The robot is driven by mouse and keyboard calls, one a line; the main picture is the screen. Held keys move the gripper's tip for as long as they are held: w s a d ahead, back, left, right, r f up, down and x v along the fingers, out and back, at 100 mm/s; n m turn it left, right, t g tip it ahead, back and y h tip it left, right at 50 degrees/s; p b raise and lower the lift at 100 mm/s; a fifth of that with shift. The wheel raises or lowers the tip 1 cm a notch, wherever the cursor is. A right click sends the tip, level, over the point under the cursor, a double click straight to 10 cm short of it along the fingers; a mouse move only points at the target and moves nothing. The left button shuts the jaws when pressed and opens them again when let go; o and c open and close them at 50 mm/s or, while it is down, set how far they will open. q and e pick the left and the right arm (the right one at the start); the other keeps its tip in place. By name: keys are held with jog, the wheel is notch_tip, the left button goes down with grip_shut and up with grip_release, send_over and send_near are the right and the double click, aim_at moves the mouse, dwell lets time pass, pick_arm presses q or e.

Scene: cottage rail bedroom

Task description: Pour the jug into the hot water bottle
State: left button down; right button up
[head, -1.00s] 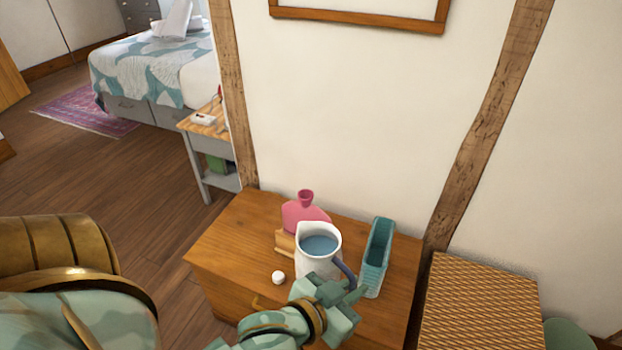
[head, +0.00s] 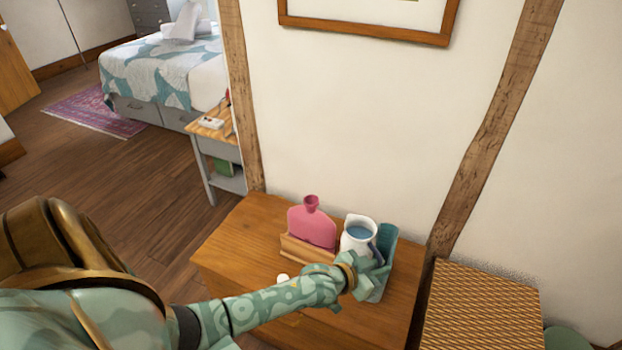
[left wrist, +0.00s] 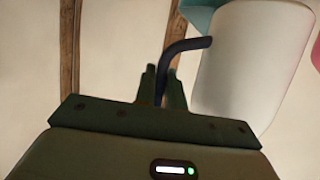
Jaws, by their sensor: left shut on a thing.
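The white jug (head: 355,239) holds blue liquid and stands nearly upright in the head view, right of the pink hot water bottle (head: 312,229). The bottle stands upright in a wooden holder (head: 308,250), its neck open at the top. My left gripper (head: 372,275) is shut on the jug's dark handle; in the left wrist view the fingers (left wrist: 163,88) close around the handle (left wrist: 178,52) beside the white jug body (left wrist: 255,65). The gripper and arm hide the jug's lower part in the head view. My right gripper is not in view.
A small white round object (head: 283,278) lies on the wooden cabinet top (head: 235,240), partly behind my arm. A woven-topped piece (head: 480,305) stands to the right, and the wall is behind.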

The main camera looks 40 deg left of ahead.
pick_arm(q)
jog(key=shift+n+y, duration=0.4)
jog(key=shift+y, duration=0.1)
jog(key=a, duration=0.1)
jog(key=a+f, duration=0.1)
jog(key=a, duration=0.1)
jog(key=w+a+f, duration=0.1)
jog(key=shift+a+f, duration=0.1)
jog(key=shift+a, duration=0.05)
jog(key=shift+a+f, duration=0.55)
jog(key=shift+a, duration=0.15)
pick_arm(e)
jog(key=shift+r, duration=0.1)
pick_arm(q)
jog(key=shift+s, duration=0.1)
